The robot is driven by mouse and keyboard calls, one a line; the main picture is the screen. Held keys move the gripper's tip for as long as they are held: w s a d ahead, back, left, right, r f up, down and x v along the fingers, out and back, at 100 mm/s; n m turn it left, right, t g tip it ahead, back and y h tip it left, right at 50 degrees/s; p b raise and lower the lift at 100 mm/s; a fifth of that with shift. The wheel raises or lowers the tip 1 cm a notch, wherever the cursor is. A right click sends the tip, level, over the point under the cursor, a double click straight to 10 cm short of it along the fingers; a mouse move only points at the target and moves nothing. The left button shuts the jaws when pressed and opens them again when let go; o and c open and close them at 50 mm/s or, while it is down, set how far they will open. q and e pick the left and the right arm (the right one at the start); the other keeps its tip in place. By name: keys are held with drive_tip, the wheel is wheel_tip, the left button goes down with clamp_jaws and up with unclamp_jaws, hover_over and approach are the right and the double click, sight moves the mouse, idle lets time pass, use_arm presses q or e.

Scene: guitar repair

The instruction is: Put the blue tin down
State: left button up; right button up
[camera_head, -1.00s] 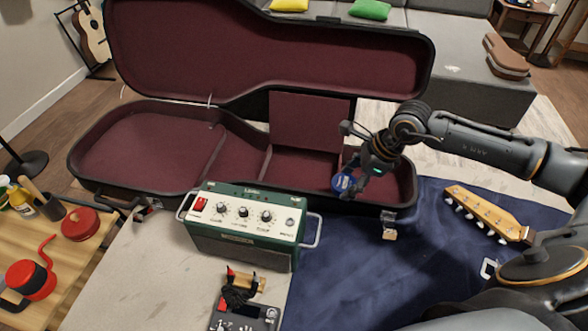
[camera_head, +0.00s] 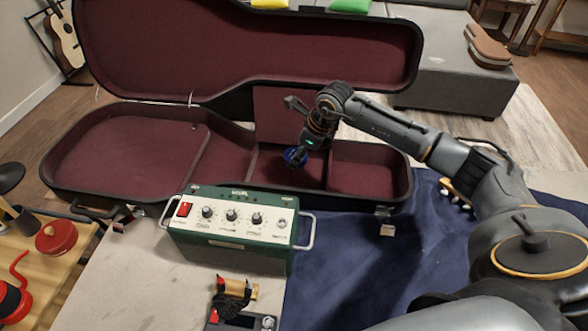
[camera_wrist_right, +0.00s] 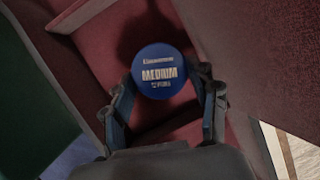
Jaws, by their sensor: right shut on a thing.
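The blue tin (camera_head: 295,157) is between the fingers of my right gripper (camera_head: 299,160), inside the open guitar case. In the right wrist view the round blue lid (camera_wrist_right: 158,72), marked "MEDIUM", sits between the two fingertips of my right gripper (camera_wrist_right: 160,88). The gripper is shut on the tin. The tin is over or in the middle compartment of the case (camera_head: 120,160); I cannot tell whether it touches the case floor. Red lining shows around it. My left gripper is not in view.
A green amplifier box (camera_head: 235,225) stands in front of the case. The open case lid (camera_head: 250,50) rises behind. A blue cloth (camera_head: 370,270) lies at the right front. A wooden table (camera_head: 60,260) with red items is at the left.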

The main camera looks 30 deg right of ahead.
drive_tip(key=shift+w+a+f+b, duration=0.3)
drive_tip(key=shift+w+f+b, duration=0.15)
drive_tip(key=shift+w+f, duration=0.35)
drive_tip(key=shift+f+b, duration=0.9)
drive_tip(key=shift+f, duration=0.8)
drive_tip(key=shift+f, duration=0.15)
drive_tip(key=o, duration=0.8)
drive_tip(key=shift+c, duration=0.2)
